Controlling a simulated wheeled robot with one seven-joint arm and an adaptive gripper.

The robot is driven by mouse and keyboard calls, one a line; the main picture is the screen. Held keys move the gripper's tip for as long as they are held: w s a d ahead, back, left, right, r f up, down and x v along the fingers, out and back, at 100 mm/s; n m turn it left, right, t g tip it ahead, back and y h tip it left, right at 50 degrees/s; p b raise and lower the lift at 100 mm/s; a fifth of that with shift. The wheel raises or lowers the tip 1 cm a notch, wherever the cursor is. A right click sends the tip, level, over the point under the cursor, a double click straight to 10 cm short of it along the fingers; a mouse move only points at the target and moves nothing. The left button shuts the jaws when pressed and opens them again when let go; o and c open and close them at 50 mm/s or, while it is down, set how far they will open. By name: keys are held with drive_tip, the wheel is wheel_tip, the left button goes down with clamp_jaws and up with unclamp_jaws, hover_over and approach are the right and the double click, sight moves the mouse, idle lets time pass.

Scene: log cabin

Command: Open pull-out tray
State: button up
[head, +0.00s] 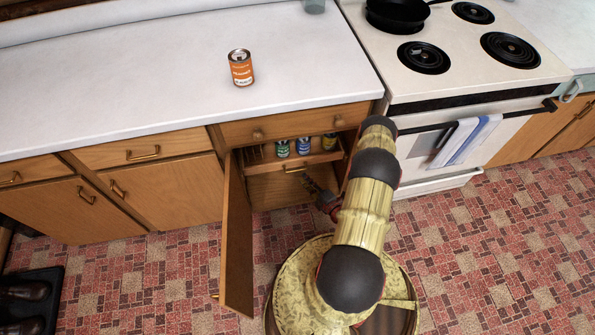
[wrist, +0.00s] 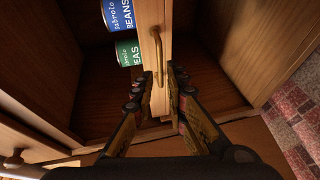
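The pull-out tray (head: 322,158) is a wooden shelf inside an open lower cabinet, with cans standing on it. Its front board carries a brass handle (head: 294,169). In the wrist view the tray front (wrist: 148,18) runs up the middle, with the handle (wrist: 157,45) on its right face. My gripper (head: 309,184) is in front of the cabinet opening, just below the handle. In the wrist view my gripper (wrist: 159,73) has its fingers apart, with the handle's lower end between or just beyond the tips. I cannot tell if they touch it. Nothing is held.
The cabinet door (head: 237,240) stands open at the left. Green (head: 283,148) and blue (head: 303,146) cans are on the tray. A drawer (head: 285,127) is shut above it. An orange can (head: 241,68) stands on the counter. The stove (head: 450,60) is at the right.

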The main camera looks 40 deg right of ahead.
sight(298, 170)
drive_tip(key=shift+b+x, duration=1.3)
drive_tip(key=shift+x, duration=2.4)
drive_tip(key=shift+c, duration=0.2)
clamp_jaws()
drive_tip(key=shift+s+a, duration=0.1)
